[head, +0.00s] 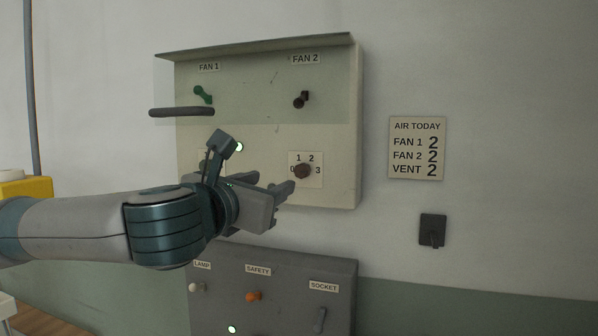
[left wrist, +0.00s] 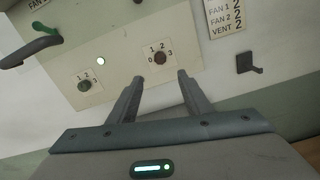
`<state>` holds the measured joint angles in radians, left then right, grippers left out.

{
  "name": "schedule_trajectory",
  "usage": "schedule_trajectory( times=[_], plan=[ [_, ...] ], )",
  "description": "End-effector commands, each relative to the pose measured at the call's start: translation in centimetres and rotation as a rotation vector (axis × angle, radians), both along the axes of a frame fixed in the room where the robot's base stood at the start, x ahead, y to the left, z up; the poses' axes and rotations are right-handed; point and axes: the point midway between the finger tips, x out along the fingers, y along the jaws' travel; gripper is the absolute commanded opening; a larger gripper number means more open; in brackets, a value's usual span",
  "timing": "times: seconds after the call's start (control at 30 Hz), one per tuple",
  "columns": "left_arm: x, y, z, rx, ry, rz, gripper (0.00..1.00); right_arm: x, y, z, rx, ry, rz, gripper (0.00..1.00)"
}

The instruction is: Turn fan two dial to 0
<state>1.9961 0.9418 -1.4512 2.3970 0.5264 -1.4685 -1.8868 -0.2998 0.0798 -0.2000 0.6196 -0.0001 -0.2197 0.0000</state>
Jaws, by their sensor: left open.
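The fan two dial (head: 303,171) is a small brown knob on a white plate marked 0, 1, 2, 3, low on the pale panel under the FAN 2 label (head: 305,59). Which number it points to is too small to tell. My left gripper (head: 284,189) is open and empty, just left of and slightly below the dial. In the left wrist view, the dial (left wrist: 160,58) shows beyond the gap between the two fingertips (left wrist: 161,77), apparently not touched. My right gripper is in neither view.
A second dial (left wrist: 84,86) sits left of it. Above are a green lever (head: 203,94), a dark knob (head: 301,99) and a protruding grey bar (head: 182,112). A lower grey panel (head: 340,272) has switches. A sign (head: 417,148) reads FAN 2 2. A black hook (head: 432,230) is right.

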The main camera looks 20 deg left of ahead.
Motion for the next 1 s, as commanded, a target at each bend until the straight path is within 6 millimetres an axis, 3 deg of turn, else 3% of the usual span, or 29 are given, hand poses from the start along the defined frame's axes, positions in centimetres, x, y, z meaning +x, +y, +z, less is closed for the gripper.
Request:
schedule_trajectory(
  times=[0.27, 1.0],
  plan=[
    [2.8, -0.1, 0.2, 0.0, 0.003, 0.002, 0.45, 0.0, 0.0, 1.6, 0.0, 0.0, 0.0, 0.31],
    [15.3, -0.5, 0.3, 0.001, 0.002, 0.001, 0.45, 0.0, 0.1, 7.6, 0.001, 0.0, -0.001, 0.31]
  ],
)
